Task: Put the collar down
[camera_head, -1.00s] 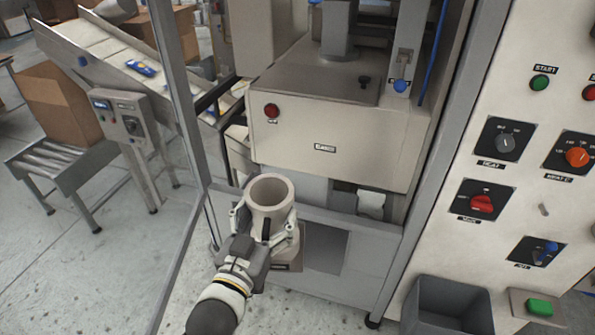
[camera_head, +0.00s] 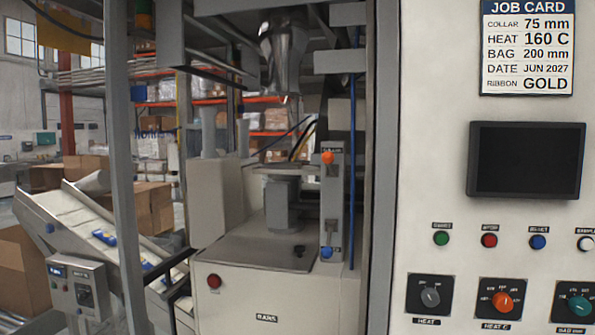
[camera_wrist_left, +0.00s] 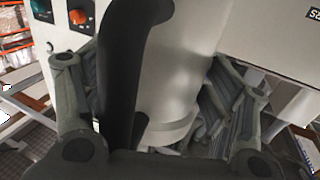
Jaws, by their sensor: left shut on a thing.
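The collar (camera_wrist_left: 185,80) is a pale, smooth cylinder with a band near its lower end. A black bar-like handle (camera_wrist_left: 125,70) stands in front of it. In the left wrist view, my left gripper (camera_wrist_left: 155,105) has its grey fingers on both sides of the collar and is shut on it. The handle and palm hide part of the collar, and whether anything supports it from below cannot be told. The head view shows neither the collar nor either gripper.
At right are a control panel with knobs, a dark screen (camera_head: 526,160) and a job card (camera_head: 527,48) reading collar 75 mm. A sloped conveyor (camera_head: 95,235) is at left.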

